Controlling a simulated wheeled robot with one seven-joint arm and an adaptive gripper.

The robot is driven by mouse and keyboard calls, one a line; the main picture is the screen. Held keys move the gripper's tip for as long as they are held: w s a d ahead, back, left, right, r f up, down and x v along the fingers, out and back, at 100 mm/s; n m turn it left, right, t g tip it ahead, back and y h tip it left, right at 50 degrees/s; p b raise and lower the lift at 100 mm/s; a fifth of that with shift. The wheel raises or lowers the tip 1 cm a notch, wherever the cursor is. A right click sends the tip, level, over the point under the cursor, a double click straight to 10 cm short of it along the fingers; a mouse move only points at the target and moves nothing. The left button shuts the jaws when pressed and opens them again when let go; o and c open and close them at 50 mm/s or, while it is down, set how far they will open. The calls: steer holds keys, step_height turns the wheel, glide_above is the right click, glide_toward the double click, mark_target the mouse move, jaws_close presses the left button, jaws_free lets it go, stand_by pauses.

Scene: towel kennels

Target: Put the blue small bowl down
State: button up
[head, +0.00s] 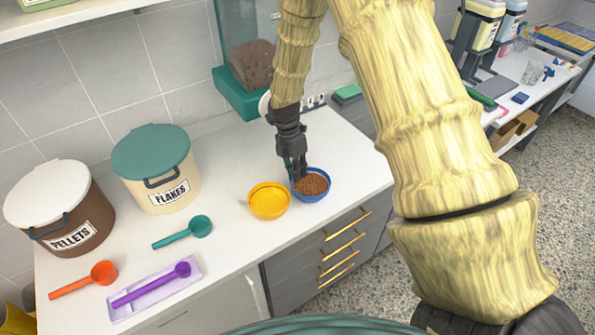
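The blue small bowl (324,196) is in the head view, near the front edge of the white counter. It is filled with brown pellets and looks level. My gripper (298,172) points down at the bowl's left back rim. Its fingers are close together and appear shut on that rim, partly hiding it. I cannot tell from this view whether the bowl's base touches the counter.
A yellow bowl (268,201) stands close beside the blue one, on its left. Teal (184,231), orange (85,279) and purple (152,285) scoops lie further left. FLAKES (158,168) and PELLETS (60,208) bins stand behind. A teal-based dispenser (241,97) is at the back.

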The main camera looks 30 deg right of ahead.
steer(key=o, duration=0.4)
steer(key=shift+r, duration=0.1)
steer(key=b+v, duration=0.4)
steer(key=v, duration=0.8)
steer(key=shift+s+d+r, duration=0.1)
